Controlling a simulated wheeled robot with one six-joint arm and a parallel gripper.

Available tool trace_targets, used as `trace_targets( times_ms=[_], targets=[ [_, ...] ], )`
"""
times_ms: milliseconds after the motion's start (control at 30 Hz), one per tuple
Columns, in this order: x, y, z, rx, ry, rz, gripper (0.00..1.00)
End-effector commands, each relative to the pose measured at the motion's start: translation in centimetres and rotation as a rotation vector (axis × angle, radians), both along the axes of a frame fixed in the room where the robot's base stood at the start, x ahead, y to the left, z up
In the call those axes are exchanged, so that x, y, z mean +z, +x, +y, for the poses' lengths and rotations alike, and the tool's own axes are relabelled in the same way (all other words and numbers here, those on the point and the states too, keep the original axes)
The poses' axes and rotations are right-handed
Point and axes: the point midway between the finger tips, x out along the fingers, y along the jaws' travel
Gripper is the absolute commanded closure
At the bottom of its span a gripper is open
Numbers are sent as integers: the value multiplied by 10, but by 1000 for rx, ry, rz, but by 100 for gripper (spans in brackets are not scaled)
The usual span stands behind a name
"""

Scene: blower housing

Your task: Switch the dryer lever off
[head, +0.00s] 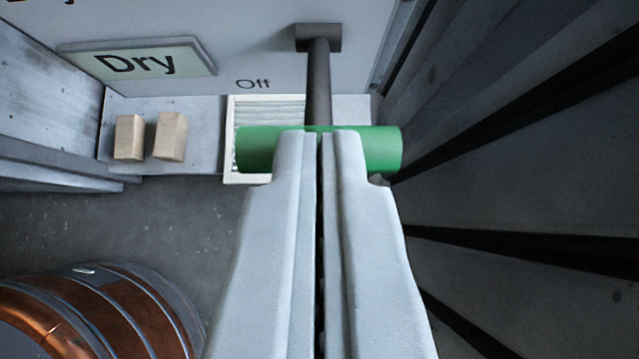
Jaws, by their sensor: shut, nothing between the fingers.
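The dryer lever is a dark grey rod (318,85) that comes out of a small dark mount (318,38) on the pale panel. It ends in a green cylindrical crossbar handle (382,150). The fingers hide the handle's middle.
Two small wooden blocks (168,137) stand on a grey ledge (205,120) at left. A white slatted tray (232,165) is behind the handle. A copper-coloured drum (95,315) is at lower left. A grey ribbed wall (520,180) fills the right side.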

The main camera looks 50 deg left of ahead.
Motion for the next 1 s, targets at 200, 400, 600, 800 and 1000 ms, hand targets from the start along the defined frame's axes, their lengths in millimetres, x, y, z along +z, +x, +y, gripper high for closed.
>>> trace_targets(
  times_ms=[200, 400, 600, 800, 1000],
  targets=[
    [-5, -2, -3, -1, 30, -20, 100],
    [-9, -4, -5, -1, 64, -44, 100],
    [-17, -6, -9, -1, 121, -84, 100],
    [-23, -8, -10, -1, 159, -111, 100],
    [-28, -9, -12, 0, 201, -143, 100]
  ],
)
